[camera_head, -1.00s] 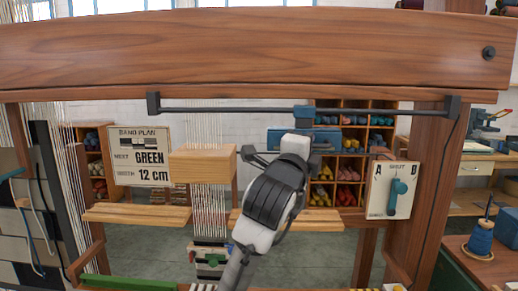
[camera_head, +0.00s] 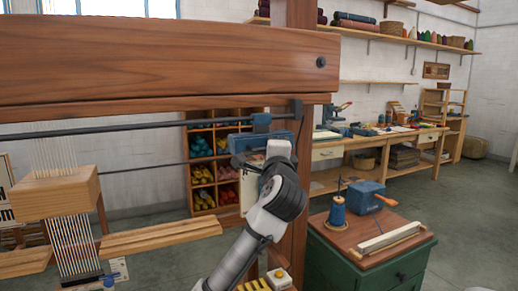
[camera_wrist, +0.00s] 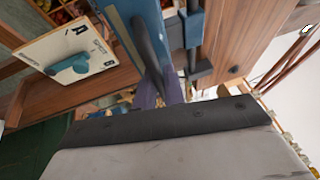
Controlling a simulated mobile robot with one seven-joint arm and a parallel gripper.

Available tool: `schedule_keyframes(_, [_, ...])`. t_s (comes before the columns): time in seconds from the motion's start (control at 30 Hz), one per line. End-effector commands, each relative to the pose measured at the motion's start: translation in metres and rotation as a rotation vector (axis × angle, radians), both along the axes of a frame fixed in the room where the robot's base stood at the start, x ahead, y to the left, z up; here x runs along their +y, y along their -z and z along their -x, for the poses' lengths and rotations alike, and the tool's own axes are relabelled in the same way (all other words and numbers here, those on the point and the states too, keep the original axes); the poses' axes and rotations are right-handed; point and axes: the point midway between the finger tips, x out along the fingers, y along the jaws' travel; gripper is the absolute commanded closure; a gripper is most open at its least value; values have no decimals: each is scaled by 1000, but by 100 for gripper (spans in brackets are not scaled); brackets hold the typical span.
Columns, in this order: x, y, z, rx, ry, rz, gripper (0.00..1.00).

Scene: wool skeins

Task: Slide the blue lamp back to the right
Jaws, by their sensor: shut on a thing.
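The blue lamp (camera_head: 262,140) hangs from a carriage on the dark rail (camera_head: 150,131) under the loom's top beam. It is close to the rail's right end bracket (camera_head: 297,110), with a small gap. My gripper (camera_head: 256,160) is shut on the lamp from the front and below; the wrist hides part of the lamp and the fingertips. In the wrist view the lamp's long blue body (camera_wrist: 128,35) shows close up, with a dark finger (camera_wrist: 150,55) against it.
The right wooden post (camera_head: 297,175) stands just beside my arm. A green cabinet (camera_head: 350,262) with a blue yarn cone (camera_head: 337,211) stands right of it. A wooden block (camera_head: 55,193) holds warp threads at left. A white switch board (camera_wrist: 80,50) is below the lamp.

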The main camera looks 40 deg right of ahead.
Motion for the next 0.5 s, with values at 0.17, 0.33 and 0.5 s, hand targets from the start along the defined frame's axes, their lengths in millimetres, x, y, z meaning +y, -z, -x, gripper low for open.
schedule_keyframes(0.17, [-6, 0, 3, -1, 5, 0, 100])
schedule_keyframes(0.33, [-6, 0, 3, -2, 6, 0, 100])
schedule_keyframes(0.5, [-5, -1, 2, -2, 5, 0, 81])
